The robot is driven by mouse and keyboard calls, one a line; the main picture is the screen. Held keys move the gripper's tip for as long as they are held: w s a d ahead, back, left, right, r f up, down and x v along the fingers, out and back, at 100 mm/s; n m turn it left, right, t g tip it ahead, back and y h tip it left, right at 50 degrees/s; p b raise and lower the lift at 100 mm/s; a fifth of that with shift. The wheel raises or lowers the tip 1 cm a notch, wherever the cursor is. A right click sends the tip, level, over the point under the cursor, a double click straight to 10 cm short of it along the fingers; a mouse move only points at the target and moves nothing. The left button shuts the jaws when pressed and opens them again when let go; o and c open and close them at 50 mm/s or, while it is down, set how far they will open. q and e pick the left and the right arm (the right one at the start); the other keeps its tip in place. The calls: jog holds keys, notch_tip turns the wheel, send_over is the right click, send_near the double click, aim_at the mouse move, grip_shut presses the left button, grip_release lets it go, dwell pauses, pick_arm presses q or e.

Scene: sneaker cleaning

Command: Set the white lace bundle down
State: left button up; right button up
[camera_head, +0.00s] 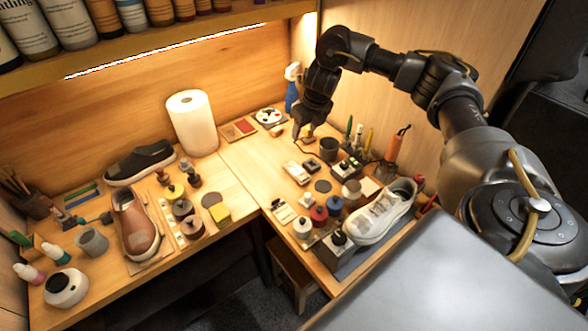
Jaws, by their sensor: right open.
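My right gripper (303,136) points down over the back right of the wooden workbench (238,160). It is open, and I see nothing held in it. Small white pieces (298,170) lie on the bench just below and in front of it; one of them looks like the white lace bundle, but they are too small to tell apart surely. The gripper appears apart from them. My left gripper is not in view.
A dark cup (328,149) stands right of the gripper, and a blue spray bottle (291,90) behind it. A white sneaker (381,212), small jars (319,215) and a paper roll (192,122) also stand here. Bare bench lies left of the gripper.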

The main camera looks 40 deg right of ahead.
notch_tip(320, 180, down, 10)
jog(key=b, duration=1.1)
send_over(297, 170)
jog(key=s, duration=0.2)
notch_tip(297, 170, down, 6)
jog(key=shift+r, duration=0.1)
jog(key=shift+f, duration=0.25)
jog(key=x, duration=0.4)
jog(key=shift+w+f, duration=0.2)
jog(key=shift+f, duration=0.25)
jog(key=shift+c, duration=0.2)
